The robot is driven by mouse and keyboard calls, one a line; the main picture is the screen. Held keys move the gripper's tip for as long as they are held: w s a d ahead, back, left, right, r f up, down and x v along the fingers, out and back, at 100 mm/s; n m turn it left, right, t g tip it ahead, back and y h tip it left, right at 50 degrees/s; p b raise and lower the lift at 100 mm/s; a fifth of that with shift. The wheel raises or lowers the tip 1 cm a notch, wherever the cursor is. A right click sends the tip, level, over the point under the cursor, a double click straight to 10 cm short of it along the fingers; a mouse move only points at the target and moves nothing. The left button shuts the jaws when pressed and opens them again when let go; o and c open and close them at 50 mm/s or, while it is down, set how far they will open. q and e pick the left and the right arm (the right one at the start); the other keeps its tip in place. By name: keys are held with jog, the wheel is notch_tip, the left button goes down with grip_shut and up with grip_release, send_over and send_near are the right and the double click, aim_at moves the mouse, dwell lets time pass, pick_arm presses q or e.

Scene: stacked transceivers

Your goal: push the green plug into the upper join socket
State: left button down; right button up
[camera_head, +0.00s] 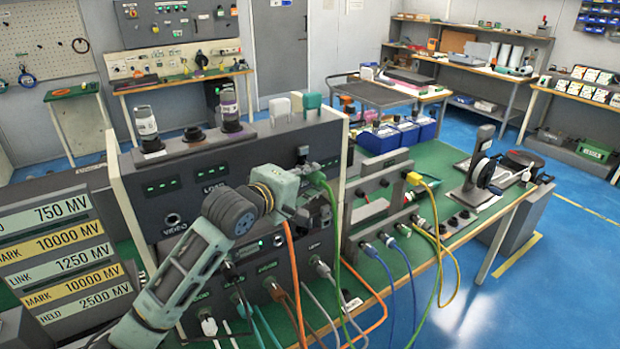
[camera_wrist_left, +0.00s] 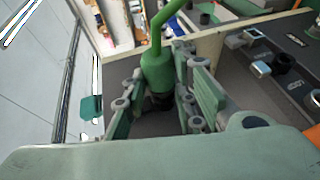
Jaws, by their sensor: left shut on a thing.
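My left gripper (camera_head: 318,205) is in front of the right part of the dark stacked units in the head view. It is shut on the green plug, which shows between its fingers in the left wrist view (camera_wrist_left: 158,72). A green cable (camera_head: 334,222) runs from the plug and hangs down past the gripper in the head view. The plug's front end is hidden between the fingers, so I cannot tell whether it touches a socket. The upper join socket cannot be made out for certain; the gripper covers that part of the panel. My right gripper is not in view.
The upper unit (camera_head: 190,205) has a socket labelled VIDEO (camera_head: 172,219). Orange, grey and teal cables hang from the lower unit close to my gripper. A grey socket bar (camera_head: 385,235) with blue and yellow cables stands to the right on the green bench.

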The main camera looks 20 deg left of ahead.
pick_arm(q)
jog(key=shift+w+a, duration=0.3)
jog(key=shift+a, duration=0.1)
jog(key=c, duration=1.4)
grip_release()
jog(key=shift+o, duration=0.2)
